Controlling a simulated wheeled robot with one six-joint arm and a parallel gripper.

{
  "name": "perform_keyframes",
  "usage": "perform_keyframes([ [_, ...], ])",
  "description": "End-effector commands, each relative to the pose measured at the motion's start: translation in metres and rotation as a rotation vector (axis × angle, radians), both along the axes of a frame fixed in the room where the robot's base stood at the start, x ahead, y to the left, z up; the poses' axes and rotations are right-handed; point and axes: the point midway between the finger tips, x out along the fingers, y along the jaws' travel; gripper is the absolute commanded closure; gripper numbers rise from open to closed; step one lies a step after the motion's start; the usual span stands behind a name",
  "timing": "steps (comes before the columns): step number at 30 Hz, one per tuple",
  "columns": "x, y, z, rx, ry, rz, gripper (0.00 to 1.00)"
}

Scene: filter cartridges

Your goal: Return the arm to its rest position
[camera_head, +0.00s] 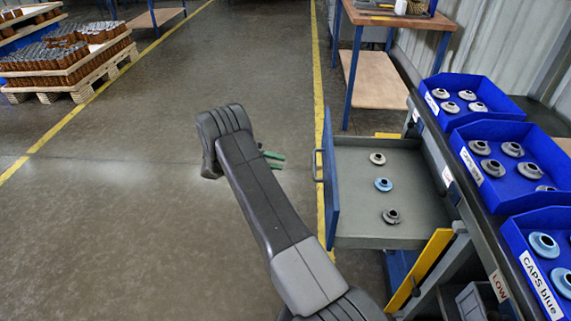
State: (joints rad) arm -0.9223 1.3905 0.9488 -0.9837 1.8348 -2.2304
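My arm reaches out over the floor from the bottom of the view. My gripper (276,161) shows as two green fingers pointing right, partly hidden behind the arm. The fingers look spread apart with nothing between them. They are left of the open drawer (425,220) and apart from its blue front (331,190) in the picture. Three caps lie in the drawer: a pale one (377,158), a blue one (383,184) and a dark grey one (391,216).
Blue bins of caps stand along the right: a far bin (432,103), a middle bin (463,150) and a near bin (524,270) labelled "CAPS blue". A workbench (385,18) stands behind. A loaded pallet (80,88) is at the far left. The floor left of my arm is clear.

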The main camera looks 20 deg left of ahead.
Motion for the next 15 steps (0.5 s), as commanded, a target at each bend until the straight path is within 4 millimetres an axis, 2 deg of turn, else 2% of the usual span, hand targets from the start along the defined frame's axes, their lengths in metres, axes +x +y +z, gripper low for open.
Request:
perform_keyframes([
  [10,0.000,0.000,0.000,0.000,0.000,0.000,0.70],
  [15,0.004,-0.011,-0.002,-0.001,0.001,-0.002,0.70],
])
